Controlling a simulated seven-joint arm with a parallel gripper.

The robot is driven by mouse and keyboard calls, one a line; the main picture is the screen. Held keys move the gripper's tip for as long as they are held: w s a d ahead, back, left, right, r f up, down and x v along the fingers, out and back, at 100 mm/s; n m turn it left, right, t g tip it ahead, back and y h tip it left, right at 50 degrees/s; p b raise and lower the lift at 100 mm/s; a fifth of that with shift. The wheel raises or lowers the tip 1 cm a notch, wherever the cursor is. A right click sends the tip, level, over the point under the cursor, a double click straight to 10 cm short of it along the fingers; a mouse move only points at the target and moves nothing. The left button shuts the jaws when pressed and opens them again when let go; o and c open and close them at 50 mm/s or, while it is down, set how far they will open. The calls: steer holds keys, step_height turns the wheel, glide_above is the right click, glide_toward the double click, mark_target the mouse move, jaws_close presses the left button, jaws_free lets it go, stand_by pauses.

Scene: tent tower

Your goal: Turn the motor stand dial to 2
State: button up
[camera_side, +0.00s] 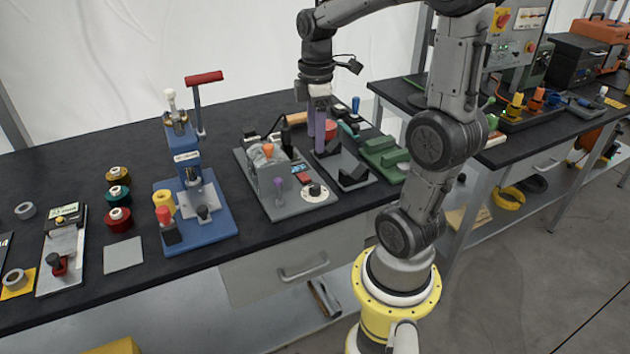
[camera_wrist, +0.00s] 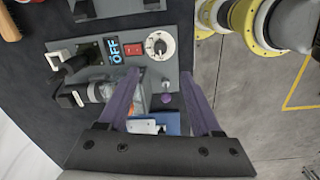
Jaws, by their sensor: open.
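The motor stand is a grey base plate (camera_side: 295,208) on the dark bench, carrying a grey housing, an orange knob and a purple knob. Its dial (camera_side: 314,190) is a round white disc with a dark centre near the plate's front right corner. In the wrist view the dial (camera_wrist: 159,46) lies just beyond the fingertips, beside a red switch (camera_wrist: 132,48) and a small display (camera_wrist: 113,48) reading OFF. The dial's marks are too small to read. My gripper (camera_side: 316,140) has purple fingers pointing down, apart and empty, above the bench. They also show in the wrist view (camera_wrist: 163,73).
A blue press (camera_side: 195,215) stands left of the motor stand. A grey plate with dark V-shaped blocks (camera_side: 354,178) and green blocks (camera_side: 383,155) stand on its right. The purple knob (camera_wrist: 167,98) rises between my fingers in the wrist view. Bare bench lies in front.

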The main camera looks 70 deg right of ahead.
mark_target(315, 186)
step_height(315, 186, down, 14)
steer(key=shift+w+d+r, duration=0.15)
steer(key=shift+r, duration=0.05)
stand_by(0.4)
jaws_close()
